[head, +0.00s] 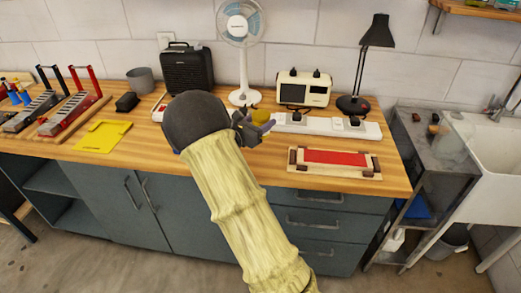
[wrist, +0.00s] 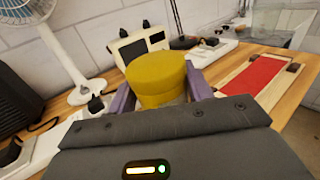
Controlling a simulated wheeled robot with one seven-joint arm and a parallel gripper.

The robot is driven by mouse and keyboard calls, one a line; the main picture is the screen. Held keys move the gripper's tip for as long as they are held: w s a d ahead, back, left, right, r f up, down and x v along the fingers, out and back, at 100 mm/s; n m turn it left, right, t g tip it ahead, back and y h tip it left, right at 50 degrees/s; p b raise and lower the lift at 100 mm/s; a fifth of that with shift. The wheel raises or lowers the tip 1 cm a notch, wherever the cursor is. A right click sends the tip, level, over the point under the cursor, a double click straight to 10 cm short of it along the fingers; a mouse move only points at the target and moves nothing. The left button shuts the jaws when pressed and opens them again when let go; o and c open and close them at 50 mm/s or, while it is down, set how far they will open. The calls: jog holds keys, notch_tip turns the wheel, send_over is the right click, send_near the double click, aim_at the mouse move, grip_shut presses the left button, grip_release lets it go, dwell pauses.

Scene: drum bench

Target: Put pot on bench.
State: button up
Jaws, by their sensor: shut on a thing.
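The pot (wrist: 157,74) is a round yellow vessel with a paler lower part. In the wrist view it sits between the two purple fingers of my gripper (wrist: 162,92), which is shut on it. In the head view only a small yellow piece of the pot (head: 261,115) shows beyond my gripper (head: 258,126); my arm hides the rest. The bench (head: 150,135) has a wooden top over grey-blue cabinets. My gripper is over its middle, in front of the power strip. I cannot tell whether the pot touches the bench top.
A white fan (head: 242,60), a cream device (head: 303,90) and a black lamp (head: 360,70) stand behind. A white power strip (head: 330,126) with plugs lies near my gripper. A red-topped wooden frame (head: 335,158) lies right. Bare wood shows around the yellow sheet (head: 102,136) at left.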

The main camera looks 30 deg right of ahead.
notch_tip(320, 180, down, 5)
jog(key=shift+r, duration=0.1)
jog(key=shift+f, duration=1.9)
jog(key=shift+f, duration=0.25)
jog(key=o, duration=1)
jog(key=shift+r, duration=0.1)
